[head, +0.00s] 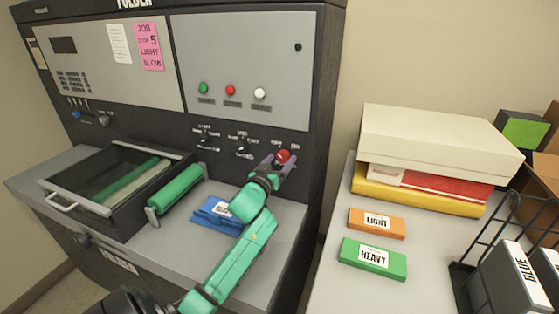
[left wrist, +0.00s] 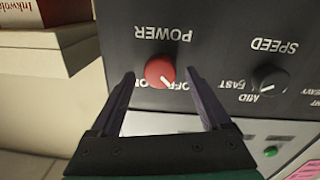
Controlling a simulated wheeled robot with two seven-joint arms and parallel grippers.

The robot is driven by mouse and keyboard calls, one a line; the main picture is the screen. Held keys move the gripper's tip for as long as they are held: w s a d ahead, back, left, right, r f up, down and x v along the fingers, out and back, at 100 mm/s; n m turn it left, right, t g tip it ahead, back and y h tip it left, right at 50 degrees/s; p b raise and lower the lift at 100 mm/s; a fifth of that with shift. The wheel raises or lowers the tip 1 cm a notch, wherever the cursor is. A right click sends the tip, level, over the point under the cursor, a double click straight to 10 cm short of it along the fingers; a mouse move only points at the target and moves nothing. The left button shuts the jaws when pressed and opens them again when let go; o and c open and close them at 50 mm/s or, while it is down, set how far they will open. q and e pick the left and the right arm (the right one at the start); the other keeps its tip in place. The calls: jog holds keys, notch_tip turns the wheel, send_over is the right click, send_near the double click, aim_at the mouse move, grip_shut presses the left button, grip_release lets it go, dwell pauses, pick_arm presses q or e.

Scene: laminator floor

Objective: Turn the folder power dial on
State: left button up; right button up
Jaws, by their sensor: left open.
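The folder power dial is a round red knob (head: 283,156) at the right of the machine's lower black panel. The left wrist view shows it upside down, as a red knob (left wrist: 160,71) beside the word POWER. Its white pointer slants to the lower right there, seemingly toward the OFF label; the labels are partly hidden. My left gripper (head: 277,160) is at the dial. In the left wrist view my left gripper (left wrist: 159,73) is open, with one finger on each side of the dial and visible gaps between. My right gripper is not in view.
A black speed dial (left wrist: 269,79) sits beside the power dial. Green, red and white buttons (head: 230,90) are on the grey panel above. Below are a green roller (head: 175,188) and a blue item (head: 212,211). A side table with boxes (head: 440,140) stands at right.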

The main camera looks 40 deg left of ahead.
pick_arm(q)
grip_shut()
jog(key=m+p, duration=0.1)
jog(key=m, duration=0.2)
jog(key=shift+m, duration=0.4)
jog(key=m, duration=0.4)
jog(key=shift+p, duration=0.3)
jog(key=m, duration=0.4)
jog(key=shift+m, duration=0.4)
jog(key=m, duration=0.4)
jog(key=shift+d+f+m+g+y, duration=0.1)
jog(key=shift+m+g+y, duration=0.2)
jog(key=shift+m, duration=0.1)
